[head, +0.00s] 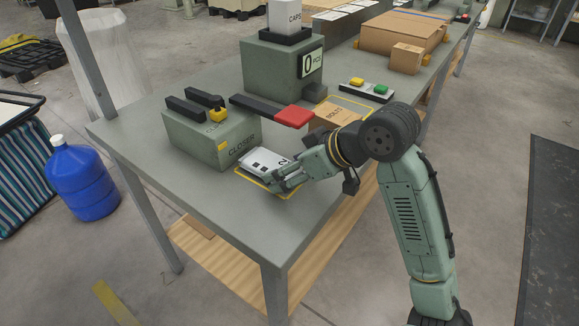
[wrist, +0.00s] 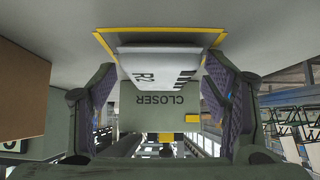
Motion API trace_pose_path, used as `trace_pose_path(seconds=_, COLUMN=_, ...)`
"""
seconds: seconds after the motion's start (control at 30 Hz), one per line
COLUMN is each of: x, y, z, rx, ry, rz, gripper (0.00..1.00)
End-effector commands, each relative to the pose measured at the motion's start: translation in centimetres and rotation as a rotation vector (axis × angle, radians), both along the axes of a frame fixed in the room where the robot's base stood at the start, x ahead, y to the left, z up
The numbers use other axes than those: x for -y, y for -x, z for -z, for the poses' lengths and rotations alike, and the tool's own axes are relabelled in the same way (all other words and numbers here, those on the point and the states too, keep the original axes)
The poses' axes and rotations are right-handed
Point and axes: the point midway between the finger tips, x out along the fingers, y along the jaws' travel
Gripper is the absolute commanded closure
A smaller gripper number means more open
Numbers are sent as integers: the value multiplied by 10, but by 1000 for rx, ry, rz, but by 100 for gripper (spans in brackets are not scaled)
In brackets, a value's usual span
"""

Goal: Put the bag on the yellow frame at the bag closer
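The bag (head: 262,160), white with black marks, lies flat on the table inside the yellow frame (head: 248,184), in front of the green bag closer (head: 205,138). In the wrist view the bag (wrist: 150,65) reads R2, and the yellow frame (wrist: 160,30) shows around its edges. The closer (wrist: 150,112) stands behind it. My gripper (head: 284,181) is low over the table at the near right end of the bag. Its fingers (wrist: 160,95) are spread to either side of the bag, with a gap visible between them. Whether a finger touches the bag is hard to tell.
A green caps box (head: 270,70) with a red-ended lever (head: 292,116) stands behind the closer. A cardboard bolts box (head: 338,115) sits right of the bag, near a button panel (head: 367,91). The table's front left corner (head: 200,195) is clear.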

Motion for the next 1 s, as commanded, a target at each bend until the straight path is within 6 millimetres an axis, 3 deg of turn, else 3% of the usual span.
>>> trace_pose_path(seconds=0.5, x=4, y=2, z=-7, rx=2, ry=0, rz=1, gripper=22)
trace_pose_path(seconds=1.0, x=61, y=44, z=-72, rx=2, ry=1, rz=2, gripper=22)
